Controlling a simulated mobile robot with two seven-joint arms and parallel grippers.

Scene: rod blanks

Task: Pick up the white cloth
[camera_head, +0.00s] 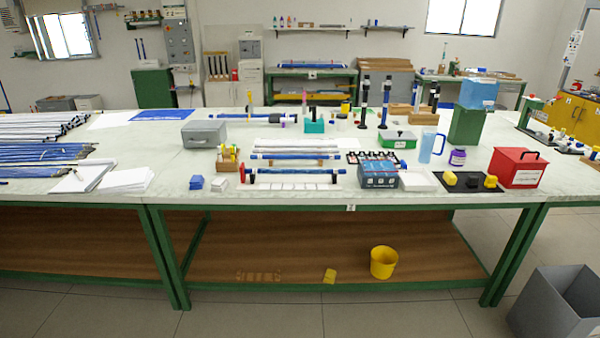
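A small white folded piece (220,184), which looks like a folded cloth, lies near the front edge of the long table, left of centre. A small blue folded stack (196,182) lies just left of it, with a narrow gap between. The white piece is too small to make out its weave or layers. Neither of my grippers shows in the head view, so I cannot tell their state.
White sheets (125,180) lie further left on the table (320,200). A wooden holder (228,160) stands behind the white piece. A rod stand with a red end (242,172) is to its right. A grey bin (555,305) stands on the floor at right.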

